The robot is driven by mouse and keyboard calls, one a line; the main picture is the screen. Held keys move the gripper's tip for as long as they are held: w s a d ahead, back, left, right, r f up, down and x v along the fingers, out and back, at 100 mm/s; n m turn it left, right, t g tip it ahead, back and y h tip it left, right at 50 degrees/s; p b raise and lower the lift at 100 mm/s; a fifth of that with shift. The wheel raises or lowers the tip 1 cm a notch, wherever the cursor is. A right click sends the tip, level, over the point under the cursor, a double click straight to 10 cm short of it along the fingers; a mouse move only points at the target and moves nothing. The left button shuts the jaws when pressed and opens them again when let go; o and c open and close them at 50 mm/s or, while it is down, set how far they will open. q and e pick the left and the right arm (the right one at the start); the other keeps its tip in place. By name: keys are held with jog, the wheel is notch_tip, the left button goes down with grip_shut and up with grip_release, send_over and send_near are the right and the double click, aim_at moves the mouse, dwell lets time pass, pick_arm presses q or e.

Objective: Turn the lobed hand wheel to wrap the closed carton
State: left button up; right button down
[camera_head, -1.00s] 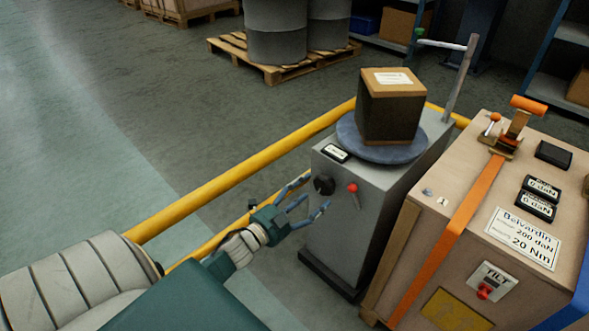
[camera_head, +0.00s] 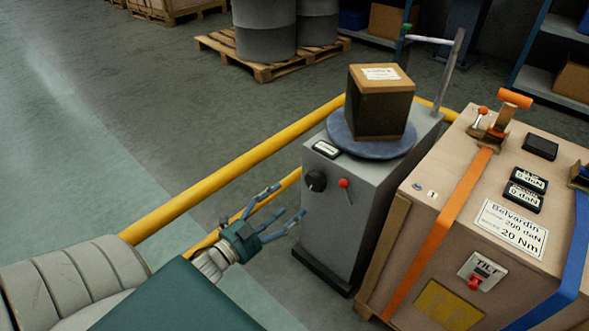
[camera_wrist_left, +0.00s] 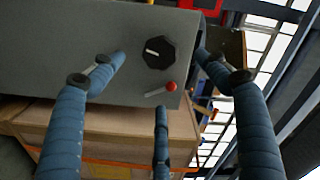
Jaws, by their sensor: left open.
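The black lobed hand wheel (camera_head: 316,181) is on the front face of the grey wrapping machine (camera_head: 345,225), with a white mark across it. In the left wrist view the hand wheel (camera_wrist_left: 159,52) shows between and beyond my fingers. A red-tipped lever (camera_head: 344,184) is beside it. The closed carton (camera_head: 379,103) sits on the machine's round blue turntable (camera_head: 345,146). My left gripper (camera_head: 280,208) is open and empty, in front of the machine and left of and below the wheel, apart from it. My right gripper is not in view.
A large wooden crate (camera_head: 420,212) with orange and blue straps stands right of the machine. A yellow rail (camera_head: 235,176) runs behind my left arm. Drums on a pallet (camera_head: 262,72) stand at the back. The floor at left is clear.

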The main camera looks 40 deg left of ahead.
aim_at(312, 185)
pick_arm(q)
jog(key=w+n, duration=0.2)
jog(key=n, duration=0.1)
jog(key=w+n, duration=0.3)
jog(key=n, duration=0.1)
jog(key=w+d+n, duration=0.1)
jog(key=w+n, duration=0.2)
jog(key=shift+w+f+n+b, duration=0.15)
jog(key=shift+w+n+b, duration=0.05)
jog(key=shift+n+b, duration=0.1)
jog(key=w, duration=0.4)
jog(key=shift+d+b, duration=0.15)
jog(key=shift+b, duration=0.25)
jog(key=shift+w, duration=0.35)
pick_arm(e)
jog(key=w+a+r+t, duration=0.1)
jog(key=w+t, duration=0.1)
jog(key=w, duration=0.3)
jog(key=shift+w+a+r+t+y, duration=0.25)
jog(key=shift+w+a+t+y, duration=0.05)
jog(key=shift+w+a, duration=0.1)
pick_arm(q)
jog(key=c, duration=1.1)
